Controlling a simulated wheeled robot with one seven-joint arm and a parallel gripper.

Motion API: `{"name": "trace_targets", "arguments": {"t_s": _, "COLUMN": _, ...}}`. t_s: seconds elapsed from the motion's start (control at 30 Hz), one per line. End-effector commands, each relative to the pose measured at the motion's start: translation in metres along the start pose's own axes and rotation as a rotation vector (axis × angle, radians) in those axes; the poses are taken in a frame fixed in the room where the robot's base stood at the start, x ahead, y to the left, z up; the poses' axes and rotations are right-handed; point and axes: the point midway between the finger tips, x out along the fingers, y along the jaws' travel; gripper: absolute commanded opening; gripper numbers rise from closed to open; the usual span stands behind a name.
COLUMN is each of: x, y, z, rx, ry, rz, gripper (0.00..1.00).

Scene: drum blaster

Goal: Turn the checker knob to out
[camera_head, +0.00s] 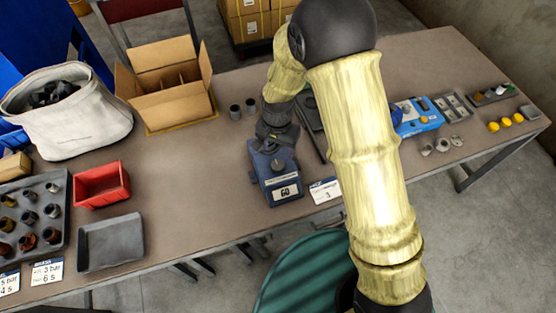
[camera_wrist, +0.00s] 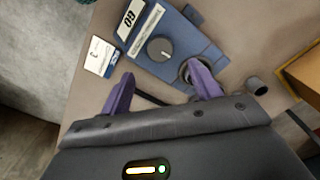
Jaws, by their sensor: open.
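In the wrist view the checker (camera_wrist: 196,55) shows a round dark knob (camera_wrist: 160,49) with a light pointer line, next to a label strip whose words I cannot read. A round port (camera_wrist: 187,70) sits beside the knob. My gripper (camera_wrist: 162,88) is open and empty. Its purple fingers are spread, one by the checker's port and one off the box's side.
A small white-and-blue card (camera_head: 324,191) stands right of the checker. A red bin (camera_head: 101,185) and a grey tray (camera_head: 111,243) lie left. Table is bare between tray and checker.

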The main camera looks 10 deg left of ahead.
Motion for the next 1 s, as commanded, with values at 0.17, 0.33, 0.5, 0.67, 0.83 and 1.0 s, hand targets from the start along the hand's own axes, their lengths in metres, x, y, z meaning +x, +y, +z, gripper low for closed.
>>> {"name": "trace_targets", "arguments": {"t_s": 0.17, "x": 0.029, "y": 0.001, "z": 0.001, "rx": 0.0, "ry": -0.003, "rz": 0.003, "gripper": 0.63}}
{"name": "trace_targets", "arguments": {"t_s": 0.33, "x": 0.054, "y": 0.001, "z": 0.0, "rx": -0.001, "ry": -0.002, "rz": 0.002, "gripper": 0.63}}
{"name": "trace_targets", "arguments": {"t_s": 0.5, "x": 0.075, "y": 0.0, "z": 0.0, "rx": 0.0, "ry": -0.002, "rz": 0.002, "gripper": 0.63}}
{"name": "trace_targets", "arguments": {"t_s": 0.67, "x": 0.085, "y": 0.0, "z": 0.0, "rx": 0.0, "ry": 0.0, "rz": 0.0, "gripper": 0.63}}
{"name": "trace_targets", "arguments": {"t_s": 0.83, "x": 0.085, "y": 0.0, "z": -0.001, "rx": 0.0, "ry": 0.001, "rz": -0.001, "gripper": 0.63}}
{"name": "trace_targets", "arguments": {"t_s": 1.0, "x": 0.085, "y": 0.0, "z": 0.0, "rx": 0.0, "ry": 0.001, "rz": 0.0, "gripper": 0.47}}
